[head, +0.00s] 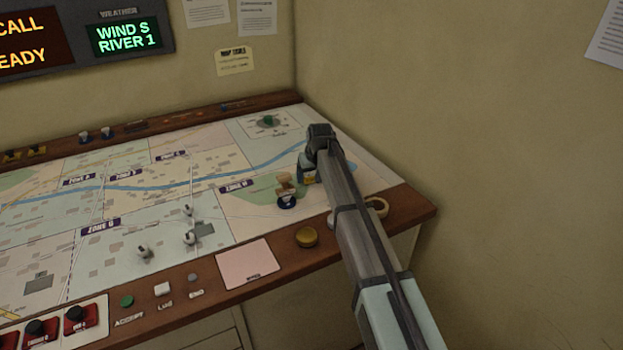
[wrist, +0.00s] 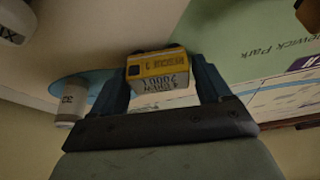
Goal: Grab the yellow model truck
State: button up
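The yellow model truck (wrist: 160,68) is in the wrist view, a small boxy thing with a yellow side and a pale side bearing dark lettering. It sits between the two fingers of my gripper (wrist: 158,62), with little or no gap on either side. I cannot tell whether the fingers press on it. In the head view my gripper (head: 308,170) is low over the right part of the map table, and only a small yellow patch of the truck (head: 310,179) shows there. My gripper and arm hide the rest.
A blue-based piece with a tan top (head: 286,192) stands just left of my gripper. A gold dome button (head: 306,237) and a tan ring (head: 377,207) are on the wooden front edge (head: 405,205). Small white pieces (head: 189,238) stand farther left. A wall rises at right.

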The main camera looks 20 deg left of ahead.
jog(key=c, duration=0.7)
jog(key=shift+r, duration=0.1)
jog(key=shift+c, duration=0.2)
